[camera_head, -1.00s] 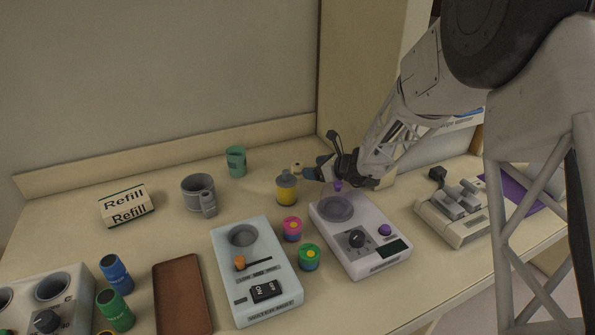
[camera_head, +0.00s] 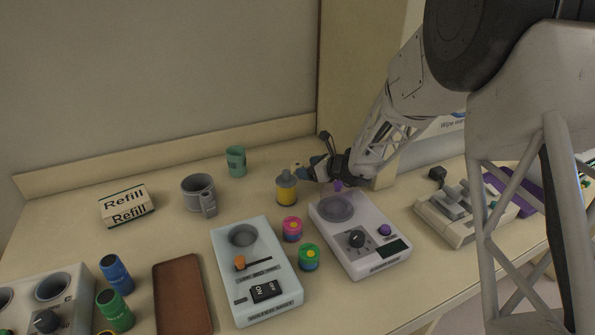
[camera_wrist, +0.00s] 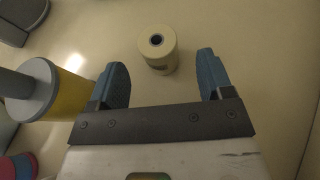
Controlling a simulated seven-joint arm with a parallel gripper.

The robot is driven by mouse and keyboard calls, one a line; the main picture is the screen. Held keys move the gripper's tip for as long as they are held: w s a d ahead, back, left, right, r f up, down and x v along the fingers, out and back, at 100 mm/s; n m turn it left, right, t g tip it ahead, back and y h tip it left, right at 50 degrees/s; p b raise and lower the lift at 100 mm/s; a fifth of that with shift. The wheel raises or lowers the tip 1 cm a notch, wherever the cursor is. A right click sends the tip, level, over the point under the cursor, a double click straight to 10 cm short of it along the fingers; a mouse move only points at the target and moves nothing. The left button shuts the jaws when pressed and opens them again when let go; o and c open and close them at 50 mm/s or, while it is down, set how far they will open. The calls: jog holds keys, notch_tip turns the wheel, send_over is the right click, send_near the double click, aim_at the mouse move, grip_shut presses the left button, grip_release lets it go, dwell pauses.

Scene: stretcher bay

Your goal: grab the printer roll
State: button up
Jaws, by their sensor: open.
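The printer roll (camera_wrist: 158,48) is a cream cylinder with a dark core hole, standing upright on the counter in the wrist view. In the head view only a small pale part of the roll (camera_head: 295,166) shows behind my gripper (camera_head: 313,171). In the wrist view my gripper (camera_wrist: 162,80) is open, with its blue fingers apart to either side of the roll's near end. The roll lies mostly beyond the fingertips, and I see no finger touching it.
A yellow bottle with a grey top (camera_head: 286,189) stands close to my gripper, beside the left finger in the wrist view (camera_wrist: 70,97). A white device (camera_head: 359,235) is in front, and a green cup (camera_head: 236,161) stands farther left. The wall panel rises behind.

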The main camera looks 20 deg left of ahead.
aim_at(297, 164)
jog(key=shift+a, duration=0.15)
jog(key=shift+x, duration=2.5)
jog(key=c, duration=1)
jog(key=shift+r, duration=5)
